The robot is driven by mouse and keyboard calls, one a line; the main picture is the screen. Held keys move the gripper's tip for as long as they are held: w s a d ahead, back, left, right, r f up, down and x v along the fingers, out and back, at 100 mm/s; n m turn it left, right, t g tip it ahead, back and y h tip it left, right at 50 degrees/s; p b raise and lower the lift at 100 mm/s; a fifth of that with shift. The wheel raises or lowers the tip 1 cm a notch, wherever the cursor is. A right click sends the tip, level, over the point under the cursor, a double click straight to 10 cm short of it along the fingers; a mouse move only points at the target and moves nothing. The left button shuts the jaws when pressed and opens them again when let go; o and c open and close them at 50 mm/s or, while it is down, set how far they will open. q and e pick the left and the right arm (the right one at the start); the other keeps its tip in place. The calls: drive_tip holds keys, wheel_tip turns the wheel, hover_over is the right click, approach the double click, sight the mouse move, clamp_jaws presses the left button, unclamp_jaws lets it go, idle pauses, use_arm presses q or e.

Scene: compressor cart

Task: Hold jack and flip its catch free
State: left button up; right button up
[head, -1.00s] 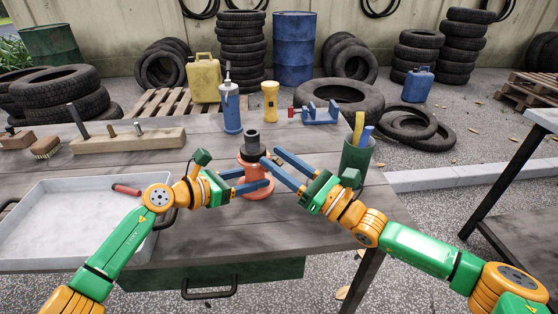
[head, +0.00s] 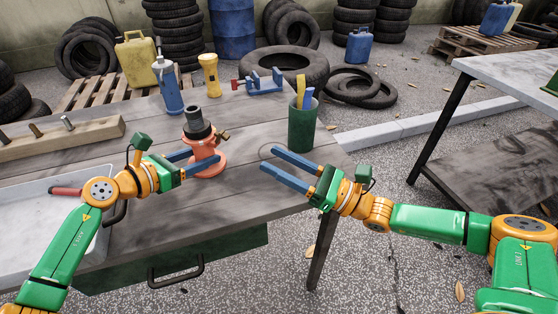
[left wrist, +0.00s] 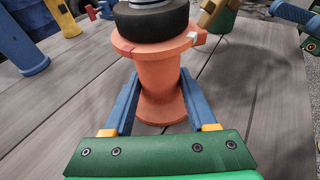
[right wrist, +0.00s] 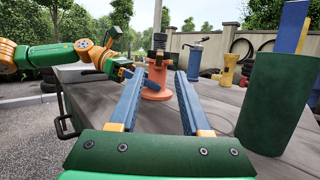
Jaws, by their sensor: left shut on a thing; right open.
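The jack (head: 208,160) is an orange spool-shaped body with a black collar and grey top, upright on the wooden table. A brass catch (head: 222,135) sticks out from its right side near the collar. My left gripper (head: 203,156) is shut on the jack's orange body, one finger on each side. The left wrist view shows the jack body (left wrist: 158,85) between the fingers, under a wide flange with a red and a white mark; the brass catch (left wrist: 209,14) is beside the collar. My right gripper (head: 268,158) is open and empty, to the right of the jack.
A green cup (head: 302,128) with yellow and blue sticks stands behind my right gripper. A blue bottle (head: 168,88), yellow flashlight (head: 210,75) and blue clamp (head: 262,84) stand behind the jack. A grey tray (head: 30,215) lies at left. The wood right of the jack is clear.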

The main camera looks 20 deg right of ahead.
sight(228, 136)
drive_tip(key=shift+a+r+n+g, duration=0.3)
drive_tip(key=shift+r+n+g, duration=0.1)
drive_tip(key=shift+r+g, duration=0.45)
drive_tip(key=shift+r+h, duration=0.35)
drive_tip(key=shift+h, duration=0.05)
drive_tip(key=shift+m+g+h, duration=0.3)
drive_tip(key=shift+g+h, duration=0.05)
drive_tip(key=shift+h, duration=0.35)
drive_tip(key=x, duration=1.1)
drive_tip(key=shift+w+d+r, duration=0.1)
drive_tip(key=shift+w+r, duration=0.2)
drive_tip(key=shift+r, duration=0.1)
clamp_jaws()
